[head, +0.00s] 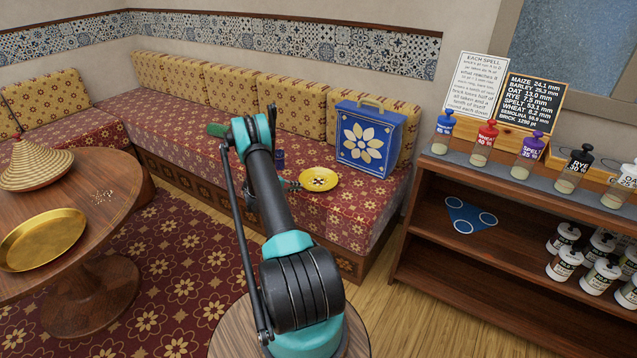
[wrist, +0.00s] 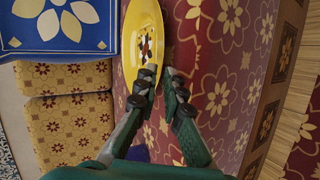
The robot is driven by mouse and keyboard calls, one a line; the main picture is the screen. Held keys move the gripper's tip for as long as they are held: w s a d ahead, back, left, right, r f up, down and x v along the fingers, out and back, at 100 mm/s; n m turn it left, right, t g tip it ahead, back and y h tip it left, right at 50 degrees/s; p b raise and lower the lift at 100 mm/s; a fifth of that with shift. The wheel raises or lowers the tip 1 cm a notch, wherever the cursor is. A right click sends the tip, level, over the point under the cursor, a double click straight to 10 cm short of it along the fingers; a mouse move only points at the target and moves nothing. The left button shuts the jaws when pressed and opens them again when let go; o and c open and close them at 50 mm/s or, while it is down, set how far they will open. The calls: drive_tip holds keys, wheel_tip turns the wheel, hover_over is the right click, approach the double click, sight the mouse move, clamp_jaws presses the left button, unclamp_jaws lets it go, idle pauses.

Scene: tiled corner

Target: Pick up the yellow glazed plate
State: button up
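The yellow glazed plate (head: 327,187) lies on the red patterned bench seat, with a dark and white motif at its middle. In the wrist view the plate (wrist: 139,28) runs down from the top edge, its near part partly hidden by my left finger. My gripper (wrist: 161,74) has its fingers angled inward, with a narrow gap between the tips. The tips overlap the plate's near right side in that view; I cannot tell whether they touch it. In the head view my gripper (head: 292,184) shows just left of the plate, mostly hidden by my arm.
A blue box with a flower design (head: 370,140) stands behind the plate, to its right. A small blue object (head: 280,158) is left of the plate. Yellow cushions (head: 305,107) line the back. A shelf with bottles (head: 480,215) stands right; a round table (head: 110,230) stands left.

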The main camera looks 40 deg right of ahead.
sight(303, 191)
drive_tip(key=shift+x, duration=1.9)
clamp_jaws()
drive_tip(key=shift+r, duration=0.1)
